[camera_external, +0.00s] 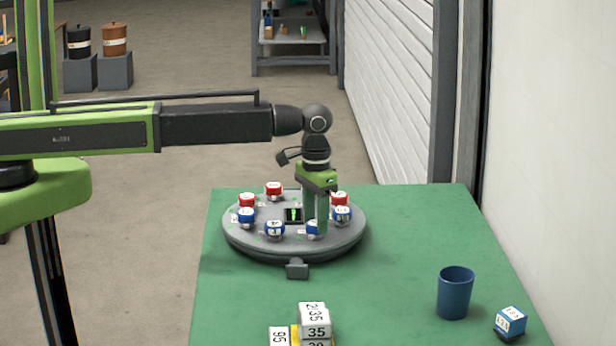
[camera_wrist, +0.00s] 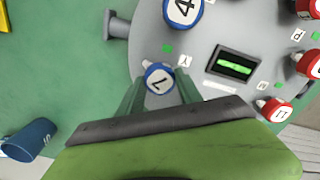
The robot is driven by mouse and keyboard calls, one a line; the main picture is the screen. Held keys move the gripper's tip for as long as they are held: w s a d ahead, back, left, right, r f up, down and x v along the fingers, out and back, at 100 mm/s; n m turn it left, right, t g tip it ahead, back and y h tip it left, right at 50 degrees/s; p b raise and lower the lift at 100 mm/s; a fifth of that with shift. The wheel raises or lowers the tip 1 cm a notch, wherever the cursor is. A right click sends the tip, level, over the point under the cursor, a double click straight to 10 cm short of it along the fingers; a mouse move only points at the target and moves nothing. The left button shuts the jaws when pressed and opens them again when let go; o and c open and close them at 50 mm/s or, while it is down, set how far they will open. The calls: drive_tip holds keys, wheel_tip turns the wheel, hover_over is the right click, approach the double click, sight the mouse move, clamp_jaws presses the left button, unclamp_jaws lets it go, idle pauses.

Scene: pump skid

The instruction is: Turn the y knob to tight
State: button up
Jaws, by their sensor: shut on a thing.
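My gripper (camera_external: 315,212) points straight down over the near right part of a round grey plate (camera_external: 262,244) ringed with red and blue knobs. Its two green fingers (camera_wrist: 158,90) are shut on a blue knob (camera_wrist: 158,76) with a white top and a black mark like a 7 or an L. A small white tag (camera_wrist: 185,60) beside this knob has a letter that looks like a turned y. A green patch (camera_wrist: 168,49) lies close to the tag.
A dark display (camera_wrist: 234,66) with a green bar sits mid-plate. A blue cup (camera_external: 455,293), a blue box (camera_external: 510,321) and numbered blocks (camera_external: 314,320) stand on the green table.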

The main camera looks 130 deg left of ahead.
sight(315, 223)
drive_tip(key=m, duration=1.2)
drive_tip(key=shift+s, duration=0.1)
drive_tip(key=shift+m, duration=0.3)
idle(0.3)
drive_tip(key=o, duration=1.4)
wheel_tip(315, 223, up, 18)
drive_tip(key=p, duration=1.7)
drive_tip(key=shift+f, duration=0.25)
